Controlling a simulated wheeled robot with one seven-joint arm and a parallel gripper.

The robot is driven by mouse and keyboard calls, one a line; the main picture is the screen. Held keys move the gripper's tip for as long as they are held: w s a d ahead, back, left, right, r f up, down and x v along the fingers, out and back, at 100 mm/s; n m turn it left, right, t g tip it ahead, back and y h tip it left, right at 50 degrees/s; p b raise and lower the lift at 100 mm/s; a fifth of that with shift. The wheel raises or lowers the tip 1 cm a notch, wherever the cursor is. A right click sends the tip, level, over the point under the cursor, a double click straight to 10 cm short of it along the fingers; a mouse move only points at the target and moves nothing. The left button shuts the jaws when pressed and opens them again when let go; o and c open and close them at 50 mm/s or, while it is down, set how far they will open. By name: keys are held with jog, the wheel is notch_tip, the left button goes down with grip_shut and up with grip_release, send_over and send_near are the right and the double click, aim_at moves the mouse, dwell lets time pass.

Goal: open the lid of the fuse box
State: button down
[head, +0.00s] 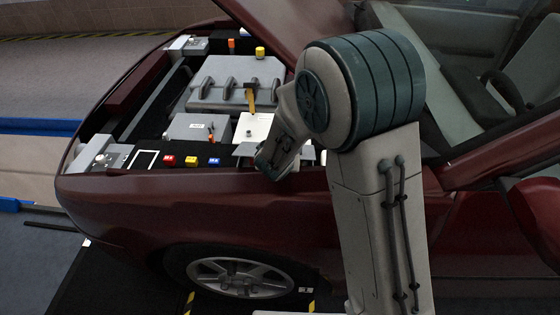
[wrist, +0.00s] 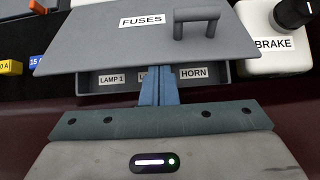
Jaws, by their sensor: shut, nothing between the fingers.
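The fuse box (wrist: 100,88) is a grey box. Its flat grey lid (wrist: 100,45) carries a FUSES label and a raised bar handle (wrist: 196,22). The lid stands partly open: below its near edge I see into the box, with labels reading LAMP 1 and HORN and a middle label mostly covered. My gripper (wrist: 157,72) is shut and empty, its blue fingers together at the lid's near edge, in front of the opening. I cannot tell whether they touch the lid. In the head view my arm hides most of the box; a grey lid corner (head: 245,150) shows.
A white BRAKE reservoir (wrist: 272,45) with a black cap stands close on the right. Yellow (wrist: 10,67) and blue (wrist: 38,62) fuses lie to the left. In the head view the dark red fender (head: 200,200) runs along the near side, and the engine cover (head: 235,85) lies beyond.

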jog(key=shift+g, duration=0.5)
jog(key=w+r+p, duration=0.1)
jog(key=p, duration=0.1)
jog(key=r+p, duration=0.2)
jog(key=w+r+p, duration=0.1)
jog(key=p, duration=0.2)
jog(key=shift+w+d+r, duration=0.1)
jog(key=shift+w+r, duration=0.1)
jog(key=shift+w, duration=0.15)
jog(key=w+r+p, duration=0.1)
jog(key=w+p, duration=0.1)
jog(key=w+r+p, duration=0.1)
jog(key=w+r, duration=0.1)
jog(key=shift+r+p, duration=0.15)
jog(key=shift+p, duration=0.2)
jog(key=w, duration=0.2)
jog(key=shift+w+d+r+p, duration=0.2)
jog(key=shift+w+r+p, duration=0.15)
jog(key=shift+r+p, duration=0.05)
jog(key=shift+a, duration=0.15)
